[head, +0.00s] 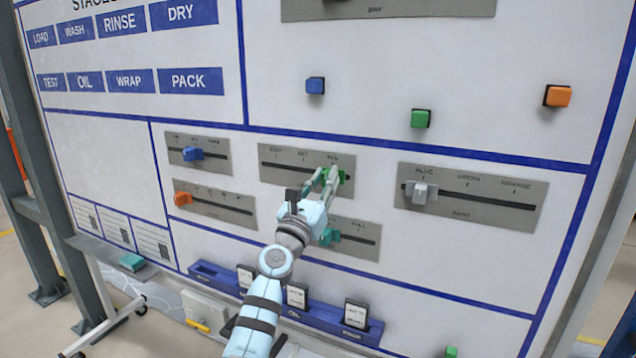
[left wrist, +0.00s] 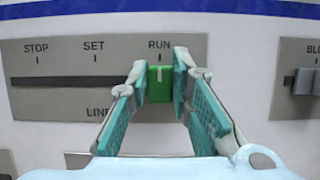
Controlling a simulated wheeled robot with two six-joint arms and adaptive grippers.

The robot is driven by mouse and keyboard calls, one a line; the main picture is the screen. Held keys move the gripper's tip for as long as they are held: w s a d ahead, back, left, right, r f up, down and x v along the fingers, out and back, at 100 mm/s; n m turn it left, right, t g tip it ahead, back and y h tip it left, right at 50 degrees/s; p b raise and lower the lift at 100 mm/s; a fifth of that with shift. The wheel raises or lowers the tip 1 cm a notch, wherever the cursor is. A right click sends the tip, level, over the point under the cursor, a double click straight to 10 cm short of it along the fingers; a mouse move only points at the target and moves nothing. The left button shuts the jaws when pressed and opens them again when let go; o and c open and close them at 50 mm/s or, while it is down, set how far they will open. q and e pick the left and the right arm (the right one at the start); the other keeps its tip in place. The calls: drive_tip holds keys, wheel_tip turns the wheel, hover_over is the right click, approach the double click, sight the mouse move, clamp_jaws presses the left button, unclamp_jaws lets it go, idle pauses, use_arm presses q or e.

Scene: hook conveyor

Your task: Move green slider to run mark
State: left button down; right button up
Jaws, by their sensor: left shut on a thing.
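The green slider (left wrist: 160,96) sits at the right end of its slot, directly under the RUN mark (left wrist: 159,45) in the left wrist view. Its white line points up at that mark. The STOP and SET marks lie to its left on the grey plate (left wrist: 45,105). My left gripper (head: 333,176) is shut on the green slider, with one finger on each side of it; it also shows in the left wrist view (left wrist: 165,82). The slider also shows in the head view (head: 345,176), partly hidden by the fingers. My right gripper is in neither view.
A blue slider (head: 192,154) and an orange slider (head: 183,199) are to the left. A teal slider (head: 327,237) is just below my left gripper, and a grey slider (head: 420,193) is to the right. A blue card rack (head: 225,277) is below.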

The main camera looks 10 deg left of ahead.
use_arm(q)
drive_tip(key=shift+f, duration=0.1)
drive_tip(key=c, duration=1.7)
unclamp_jaws()
drive_tip(key=shift+d, duration=0.1)
drive_tip(key=shift+o, duration=1.3)
drive_tip(key=shift+s+d, duration=0.1)
drive_tip(key=shift+d, duration=0.05)
drive_tip(key=v, duration=1.2)
